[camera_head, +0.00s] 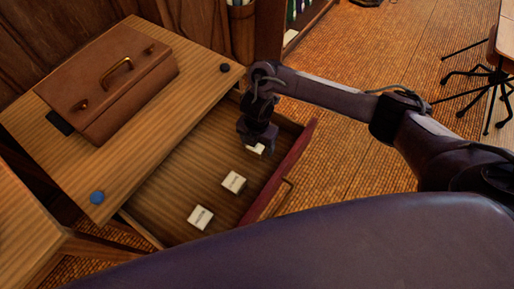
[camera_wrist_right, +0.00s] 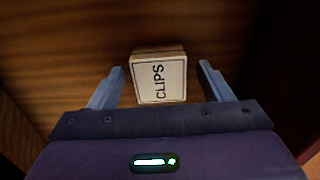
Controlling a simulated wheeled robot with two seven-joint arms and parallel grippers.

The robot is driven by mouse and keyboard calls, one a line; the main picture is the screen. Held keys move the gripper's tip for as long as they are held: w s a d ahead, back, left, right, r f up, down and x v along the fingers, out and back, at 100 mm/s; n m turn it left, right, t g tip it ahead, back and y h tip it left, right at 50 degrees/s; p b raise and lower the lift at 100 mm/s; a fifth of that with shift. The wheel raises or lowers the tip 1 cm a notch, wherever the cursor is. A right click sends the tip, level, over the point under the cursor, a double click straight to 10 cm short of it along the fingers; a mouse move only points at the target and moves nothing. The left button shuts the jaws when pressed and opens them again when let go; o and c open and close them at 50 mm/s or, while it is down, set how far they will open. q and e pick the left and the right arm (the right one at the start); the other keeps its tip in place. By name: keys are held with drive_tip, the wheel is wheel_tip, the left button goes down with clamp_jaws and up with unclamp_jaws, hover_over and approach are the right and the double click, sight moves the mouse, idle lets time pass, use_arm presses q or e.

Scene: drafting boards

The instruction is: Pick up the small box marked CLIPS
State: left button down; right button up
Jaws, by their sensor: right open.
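The small white box marked CLIPS (camera_wrist_right: 160,78) lies on the wooden drawer floor, its label readable in the right wrist view. In the head view a white box (camera_head: 256,149) shows partly under my right gripper (camera_head: 257,143), which hides the rest of it. In the wrist view my right gripper (camera_wrist_right: 158,88) is open, with one finger on each side of the CLIPS box and a gap to each. The fingers do not touch it. My left gripper is not in view.
Two more small white boxes, one in the middle (camera_head: 233,182) and one nearer (camera_head: 200,217), lie in the open drawer (camera_head: 180,200). The drawer's red front (camera_head: 283,170) stands close right of my gripper. A brown briefcase (camera_head: 110,80) lies on the desk top.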

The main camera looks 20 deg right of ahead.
drive_tip(key=shift+f, duration=0.25)
drive_tip(key=c, duration=1.1)
drive_tip(key=shift+r, duration=0.1)
